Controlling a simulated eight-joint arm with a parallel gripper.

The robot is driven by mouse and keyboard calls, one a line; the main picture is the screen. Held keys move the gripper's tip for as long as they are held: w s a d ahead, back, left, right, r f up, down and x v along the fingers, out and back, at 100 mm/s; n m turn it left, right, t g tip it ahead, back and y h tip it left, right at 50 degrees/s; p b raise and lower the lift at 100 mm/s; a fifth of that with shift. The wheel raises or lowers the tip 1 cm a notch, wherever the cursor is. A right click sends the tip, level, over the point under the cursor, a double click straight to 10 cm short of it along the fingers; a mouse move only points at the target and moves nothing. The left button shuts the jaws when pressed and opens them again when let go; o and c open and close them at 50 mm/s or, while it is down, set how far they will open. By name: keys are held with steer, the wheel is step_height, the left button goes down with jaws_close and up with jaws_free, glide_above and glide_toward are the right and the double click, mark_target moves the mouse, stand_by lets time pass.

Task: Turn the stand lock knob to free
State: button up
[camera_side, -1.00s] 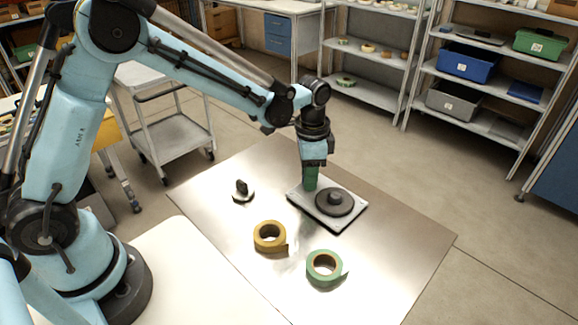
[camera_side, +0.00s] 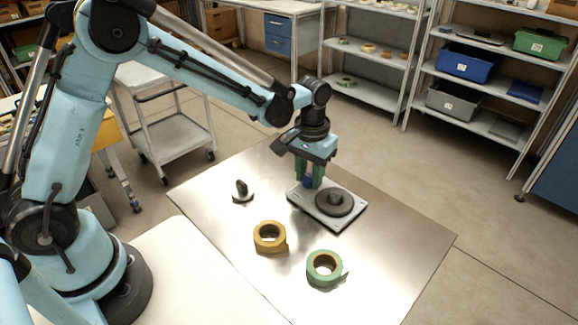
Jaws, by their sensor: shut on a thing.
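The stand is a pale square plate (camera_side: 322,221) with a dark round disc (camera_side: 333,203) and a hub on it. A small blue knob (camera_side: 308,182) shows at the plate's back left corner. My gripper (camera_side: 309,181) points down over that corner, with its green fingers shut on the knob, one on either side. The fingers partly hide the knob, so I cannot tell which setting it points to.
A yellow tape reel (camera_side: 270,238) and a green tape reel (camera_side: 325,269) lie on the metal table (camera_side: 395,245) in front of the stand. A small dark-topped piece (camera_side: 242,191) stands to the left. The table's right side is clear.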

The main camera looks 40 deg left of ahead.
steer(key=shift+n, duration=0.5)
steer(key=o, duration=1)
steer(key=shift+o, duration=0.2)
steer(key=shift+d, duration=0.1)
